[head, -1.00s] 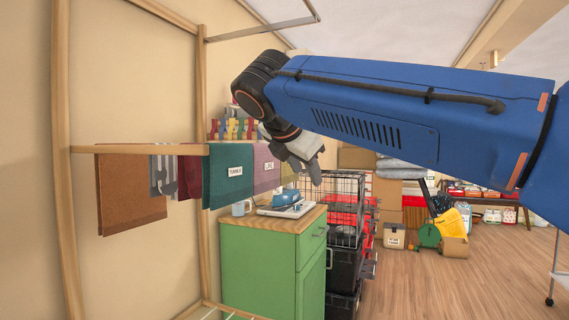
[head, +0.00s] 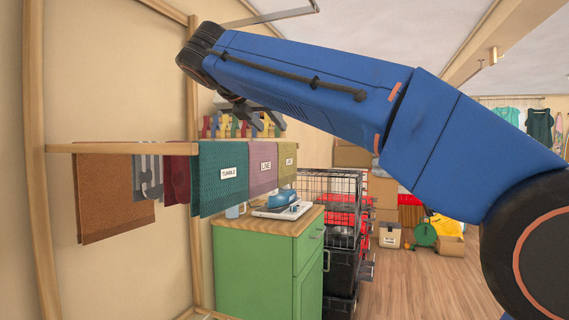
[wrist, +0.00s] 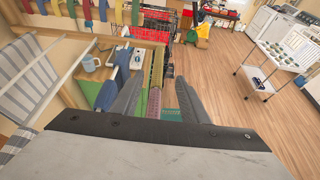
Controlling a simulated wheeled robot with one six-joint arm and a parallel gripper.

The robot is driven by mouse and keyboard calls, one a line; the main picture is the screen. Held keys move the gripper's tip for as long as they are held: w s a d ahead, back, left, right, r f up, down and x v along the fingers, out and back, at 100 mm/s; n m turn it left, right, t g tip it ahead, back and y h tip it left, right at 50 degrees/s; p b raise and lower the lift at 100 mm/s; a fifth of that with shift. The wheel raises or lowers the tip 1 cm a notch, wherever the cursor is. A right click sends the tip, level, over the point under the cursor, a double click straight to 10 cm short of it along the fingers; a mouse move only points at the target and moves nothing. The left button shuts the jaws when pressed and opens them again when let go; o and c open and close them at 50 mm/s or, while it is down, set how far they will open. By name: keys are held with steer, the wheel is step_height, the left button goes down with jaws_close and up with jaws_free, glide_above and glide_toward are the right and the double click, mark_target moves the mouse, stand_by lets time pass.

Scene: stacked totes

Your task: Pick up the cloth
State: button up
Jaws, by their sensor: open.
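Several cloths hang over a wooden rail in the head view: a brown one (head: 115,195), a grey striped one (head: 147,175), a dark red one (head: 176,178), a teal one labelled TUMBLE (head: 222,190), a mauve one labelled LINE (head: 262,180) and a yellow one (head: 287,162). My gripper (head: 262,122) is above the rail, near the mauve and yellow cloths. In the wrist view my gripper (wrist: 157,88) is open, its fingers apart. The yellow (wrist: 157,68), mauve (wrist: 153,104) and teal (wrist: 172,114) cloths show between the fingers. No contact can be made out.
A green cabinet (head: 255,270) with a wooden top stands behind the cloths, bearing a blue iron (head: 282,198) and a mug (wrist: 91,64). A wire crate (head: 330,190) stands beyond. A white trolley (wrist: 282,60) stands at right in the wrist view. Wooden floor is clear between.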

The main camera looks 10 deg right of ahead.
glide_above(285, 163)
steer(key=w, duration=0.2)
steer(key=f, duration=0.4)
steer(key=shift+s+a+f, duration=0.1)
steer(key=shift+s+a, duration=0.05)
steer(key=shift+s, duration=0.05)
jaws_close()
